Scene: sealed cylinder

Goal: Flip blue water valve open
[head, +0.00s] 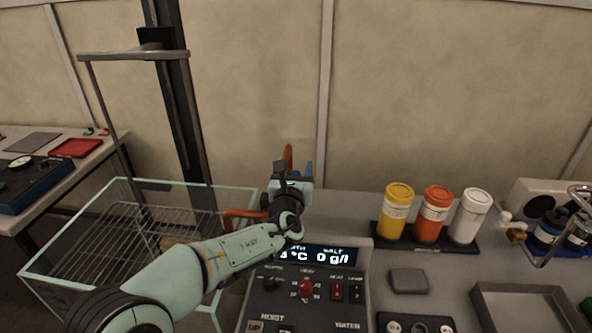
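My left arm comes in from the lower left, and its gripper (293,183) is above the back of the control panel (305,290). The gripper points away from me, so its fingertips are mostly hidden behind its own body. I cannot tell whether it is open or shut. A small blue piece (309,170), perhaps the blue water valve's handle, shows just right of the gripper, and an orange-red upright piece (288,154) shows just above it. Whether the gripper touches either is hidden. My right gripper is not in view.
A glass-walled tank (75,250) with a wire rack and a tall dark column (178,100) stand at left. Yellow (397,210), orange (432,215) and white (467,218) jars stand on a dark tray at right. A grey block (408,281) and a grey tray (485,293) lie in front.

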